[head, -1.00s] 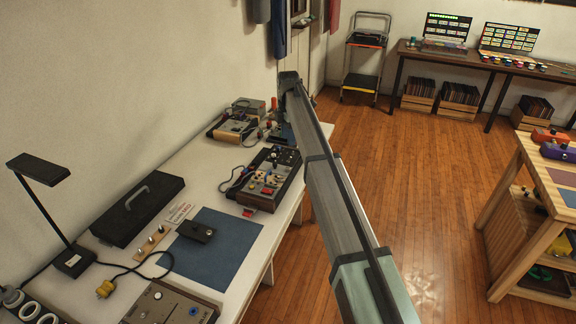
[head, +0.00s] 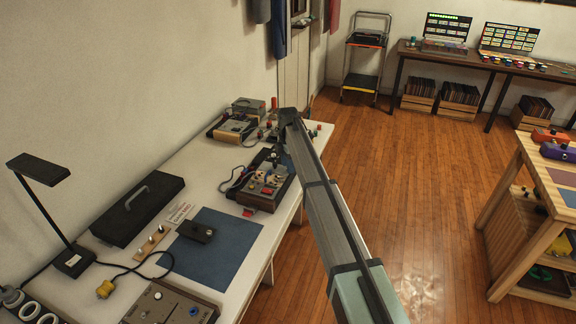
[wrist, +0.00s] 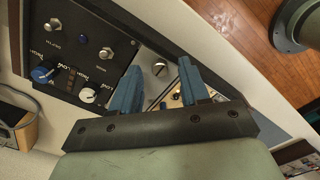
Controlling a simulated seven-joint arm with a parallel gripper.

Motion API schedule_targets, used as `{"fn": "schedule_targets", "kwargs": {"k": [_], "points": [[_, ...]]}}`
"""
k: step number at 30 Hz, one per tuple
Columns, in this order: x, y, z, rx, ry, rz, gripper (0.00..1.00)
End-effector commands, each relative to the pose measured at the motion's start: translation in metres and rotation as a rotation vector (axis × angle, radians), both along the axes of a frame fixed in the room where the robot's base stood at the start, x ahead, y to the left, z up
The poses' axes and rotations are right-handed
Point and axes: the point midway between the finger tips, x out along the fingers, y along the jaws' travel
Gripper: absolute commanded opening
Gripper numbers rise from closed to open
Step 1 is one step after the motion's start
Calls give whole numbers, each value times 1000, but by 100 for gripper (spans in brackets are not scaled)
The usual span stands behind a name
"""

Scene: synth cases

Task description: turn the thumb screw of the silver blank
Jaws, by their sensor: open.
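The silver blank (wrist: 148,66) is a narrow bare metal plate in the wrist view, beside a black module panel. A slotted thumb screw (wrist: 159,68) sits on its upper part, between my finger lines in the picture. My gripper (wrist: 160,73) is open, with its two blue fingers apart on either side of the blank. I cannot tell how far the fingertips are above the screw; nothing is held. In the head view, the synth case (head: 262,192) stands on the white table, partly hidden by my arm; the blank cannot be made out there.
The black panel (wrist: 70,45) beside the blank carries a blue knob (wrist: 43,73), a white knob (wrist: 88,95) and metal switches. More devices (head: 232,130) stand behind the case.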

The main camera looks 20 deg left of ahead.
Motion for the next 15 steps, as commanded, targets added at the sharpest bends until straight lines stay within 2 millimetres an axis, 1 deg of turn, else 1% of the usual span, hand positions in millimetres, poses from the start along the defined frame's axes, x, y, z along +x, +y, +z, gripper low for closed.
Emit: {"fn": "schedule_targets", "kwargs": {"k": [4,12,15], "points": [[0,0,-6,0,0,0,45],[0,0,-7,0,0,0,45],[0,0,-7,0,0,0,36]]}}
